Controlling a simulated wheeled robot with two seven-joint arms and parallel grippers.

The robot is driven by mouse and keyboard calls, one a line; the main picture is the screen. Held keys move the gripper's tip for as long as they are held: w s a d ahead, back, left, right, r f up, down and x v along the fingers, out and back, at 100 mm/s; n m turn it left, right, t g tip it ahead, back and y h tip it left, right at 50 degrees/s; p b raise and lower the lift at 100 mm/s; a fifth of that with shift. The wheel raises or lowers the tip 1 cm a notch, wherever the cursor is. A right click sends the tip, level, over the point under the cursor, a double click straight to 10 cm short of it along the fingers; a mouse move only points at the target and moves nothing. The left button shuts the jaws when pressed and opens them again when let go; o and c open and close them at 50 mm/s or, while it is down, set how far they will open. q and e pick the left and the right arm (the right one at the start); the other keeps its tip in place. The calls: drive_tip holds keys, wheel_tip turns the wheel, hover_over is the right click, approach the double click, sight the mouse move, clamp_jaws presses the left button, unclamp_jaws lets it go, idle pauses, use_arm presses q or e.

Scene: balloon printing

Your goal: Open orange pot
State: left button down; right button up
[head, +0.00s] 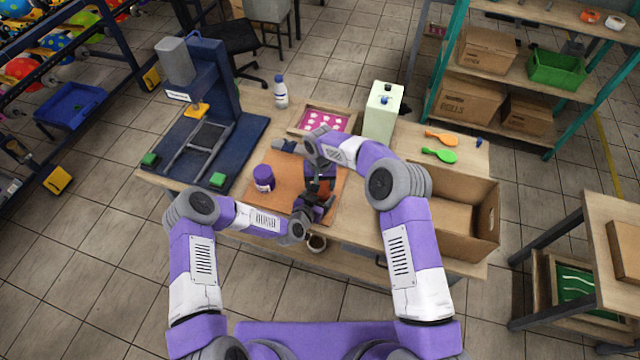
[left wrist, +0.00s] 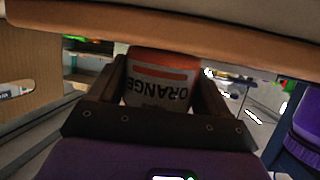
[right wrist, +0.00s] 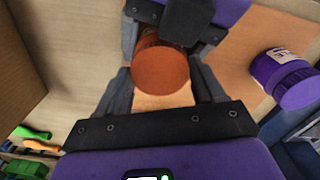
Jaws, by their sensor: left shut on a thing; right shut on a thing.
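The orange pot (head: 323,187) is mostly hidden between my grippers above the orange-brown mat (head: 258,205). In the left wrist view the pot (left wrist: 160,90) shows a white label reading ORANGE, upside down. My left gripper (head: 313,196) is shut around the pot's body. In the right wrist view the orange lid (right wrist: 160,75) faces the camera between the fingers. My right gripper (head: 320,176) is shut on the lid from above. The lid and body appear together; whether the lid is loose I cannot tell.
A purple pot (head: 263,178) stands on the mat left of my grippers. A blue press (head: 215,130) stands further left. An open cardboard box (head: 485,215) is at the right. A white bottle (head: 280,92), pink screen (head: 327,119) and pale green box (head: 383,112) stand behind.

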drive_tip(key=shift+n, duration=0.9)
drive_tip(key=o, duration=1.2)
drive_tip(key=shift+c, duration=0.2)
